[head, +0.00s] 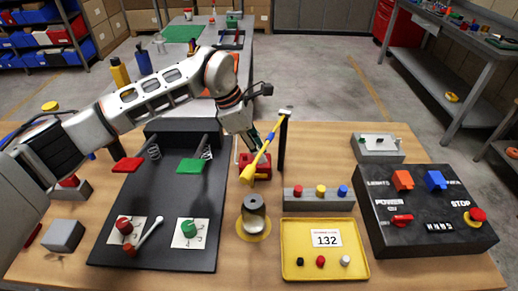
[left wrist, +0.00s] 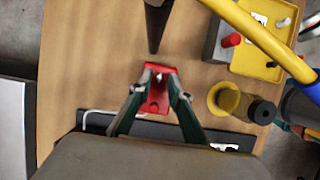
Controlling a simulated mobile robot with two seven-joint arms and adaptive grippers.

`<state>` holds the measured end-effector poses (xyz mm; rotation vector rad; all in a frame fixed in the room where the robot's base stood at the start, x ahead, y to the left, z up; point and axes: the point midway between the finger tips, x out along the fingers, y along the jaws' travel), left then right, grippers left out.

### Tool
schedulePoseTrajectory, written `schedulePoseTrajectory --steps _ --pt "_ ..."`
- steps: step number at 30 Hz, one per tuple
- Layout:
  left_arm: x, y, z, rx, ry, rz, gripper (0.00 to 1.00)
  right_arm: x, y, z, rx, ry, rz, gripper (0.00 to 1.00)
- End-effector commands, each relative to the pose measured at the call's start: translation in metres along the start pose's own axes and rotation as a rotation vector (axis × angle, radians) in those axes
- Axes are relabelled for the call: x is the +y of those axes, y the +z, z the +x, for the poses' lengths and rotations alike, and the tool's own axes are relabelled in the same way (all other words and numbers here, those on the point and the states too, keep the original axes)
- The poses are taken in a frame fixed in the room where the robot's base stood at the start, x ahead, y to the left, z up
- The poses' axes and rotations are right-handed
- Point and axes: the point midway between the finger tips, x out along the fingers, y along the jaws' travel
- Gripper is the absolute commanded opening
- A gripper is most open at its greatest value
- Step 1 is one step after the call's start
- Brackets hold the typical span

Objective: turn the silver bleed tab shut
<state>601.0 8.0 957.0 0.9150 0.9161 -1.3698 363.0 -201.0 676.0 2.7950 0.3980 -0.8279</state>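A small red block (head: 255,166) stands on the wooden table behind the yellow lever. In the left wrist view the red block (left wrist: 153,104) has a small silver piece (left wrist: 157,72) near its top, which looks like the bleed tab; its angle is too small to read. My left gripper (left wrist: 156,88) is just above the block, its two fingers apart, one on each side of it. I cannot tell whether they touch it. In the head view the fingertips are partly hidden behind the yellow lever (head: 262,155).
A dark post (head: 283,143) stands beside the red block. A grey cylinder (head: 254,215) on a yellow ring is in front. To the right are a peg block (head: 318,199), a yellow tray (head: 300,264) and a black control box (head: 425,215). A black pedal board (head: 120,215) lies left.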

Motion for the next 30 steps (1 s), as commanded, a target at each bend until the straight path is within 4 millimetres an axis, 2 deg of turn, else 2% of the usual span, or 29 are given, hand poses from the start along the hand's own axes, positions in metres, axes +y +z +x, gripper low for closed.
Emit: schedulePoseTrajectory --steps 4,6,20,30 --pt "0.0 0.0 0.0 0.0 0.0 0.0 0.19 0.001 0.0 0.0 0.0 0.001 0.0 0.3" --pt "0.0 0.0 0.0 0.0 0.0 0.0 0.01 0.001 0.0 0.0 0.0 0.001 -0.001 0.3" --pt "0.001 0.0 -0.001 0.0 -0.013 0.032 0.0 0.001 0.002 0.001 -0.001 0.001 -0.003 0.3" --pt "0.005 0.0 0.0 0.002 -0.093 0.232 0.0 0.0 0.01 0.005 -0.004 0.0 -0.003 0.3"
